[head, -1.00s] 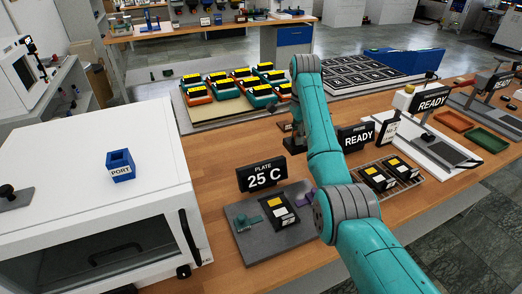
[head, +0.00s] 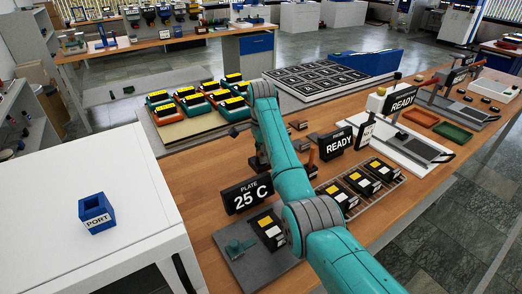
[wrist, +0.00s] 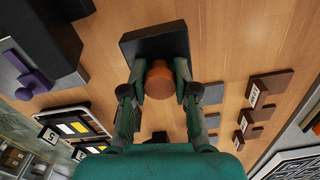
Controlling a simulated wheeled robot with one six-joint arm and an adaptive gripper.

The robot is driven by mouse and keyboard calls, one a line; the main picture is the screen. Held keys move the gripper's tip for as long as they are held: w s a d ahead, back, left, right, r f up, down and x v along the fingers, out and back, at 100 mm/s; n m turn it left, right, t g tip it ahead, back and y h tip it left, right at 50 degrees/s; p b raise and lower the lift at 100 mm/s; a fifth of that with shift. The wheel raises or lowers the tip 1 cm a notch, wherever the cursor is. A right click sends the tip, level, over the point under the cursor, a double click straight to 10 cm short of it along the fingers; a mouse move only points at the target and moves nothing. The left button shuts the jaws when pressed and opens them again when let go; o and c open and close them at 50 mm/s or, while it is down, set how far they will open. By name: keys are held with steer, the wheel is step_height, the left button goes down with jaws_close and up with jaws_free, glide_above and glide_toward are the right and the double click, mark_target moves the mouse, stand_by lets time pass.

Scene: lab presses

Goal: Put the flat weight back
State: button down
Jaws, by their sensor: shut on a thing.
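In the wrist view my gripper (wrist: 160,85) is shut around an orange-brown round knob. The knob belongs to the flat weight (wrist: 155,42), whose dark square plate shows beyond the fingertips. I cannot tell whether the plate touches the wooden table or is just above it. The small brown labelled holders (wrist: 260,90) stand to the right of the gripper in the wrist view, and some show behind the arm in the head view (head: 299,125).
The 25 C plate sign (head: 247,195) stands left of my arm. A rack (head: 378,195) with black cartridges and the READY probe sign (head: 337,143) are to the right. A white cabinet (head: 90,180) with a blue port box (head: 97,214) is at left.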

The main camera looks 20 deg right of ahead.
steer(key=shift+f, duration=2.05)
steer(key=c, duration=0.9)
jaws_free()
steer(key=shift+f, duration=0.2)
